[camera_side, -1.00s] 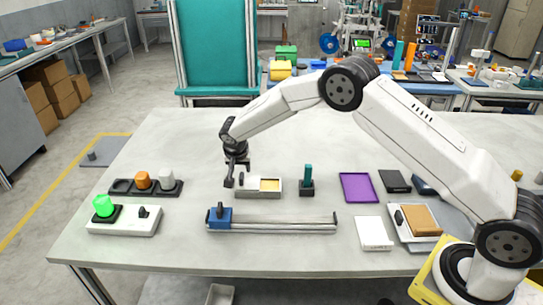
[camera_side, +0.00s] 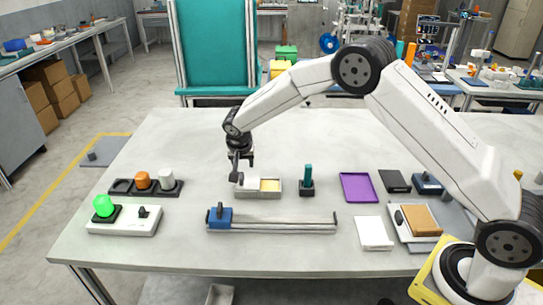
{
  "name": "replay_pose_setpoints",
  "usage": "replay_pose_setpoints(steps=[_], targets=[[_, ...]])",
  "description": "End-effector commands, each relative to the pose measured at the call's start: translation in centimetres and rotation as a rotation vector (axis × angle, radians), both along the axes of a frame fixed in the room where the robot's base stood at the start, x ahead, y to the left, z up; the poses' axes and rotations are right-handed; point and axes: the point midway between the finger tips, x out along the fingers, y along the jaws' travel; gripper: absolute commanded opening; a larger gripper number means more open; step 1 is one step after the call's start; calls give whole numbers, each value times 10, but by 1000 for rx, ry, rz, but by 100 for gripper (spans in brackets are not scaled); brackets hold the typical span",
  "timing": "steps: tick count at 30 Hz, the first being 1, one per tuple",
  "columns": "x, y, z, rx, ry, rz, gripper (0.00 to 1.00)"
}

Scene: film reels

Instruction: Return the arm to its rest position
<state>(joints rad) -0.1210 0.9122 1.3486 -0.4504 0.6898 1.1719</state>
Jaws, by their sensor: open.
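My white arm reaches from the base at the right over the table (camera_side: 140,245). My gripper (camera_side: 241,175) is open and points down, just over the left part of a small grey tray (camera_side: 262,194). I cannot tell whether the fingertips touch the tray. Nothing shows between the fingers. The tray has a pale left part and a yellowish right part.
A green-domed white box (camera_side: 124,222), a dark holder (camera_side: 122,187) with an orange and a white knob, a blue slider on a rail (camera_side: 285,223), a teal-handled holder (camera_side: 307,188), a purple tray (camera_side: 359,187) and a tan block (camera_side: 421,220) stand around. The front-left table is clear.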

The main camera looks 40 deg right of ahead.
Motion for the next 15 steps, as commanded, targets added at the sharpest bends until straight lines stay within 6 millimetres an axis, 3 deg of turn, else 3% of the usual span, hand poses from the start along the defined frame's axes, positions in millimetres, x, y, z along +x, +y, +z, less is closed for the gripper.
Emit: replay_pose_setpoints(steps=[8, 15], targets=[[-49, -7, 27, 25, 54, 149, 54], [-103, -12, 47, 47, 90, 295, 54]])
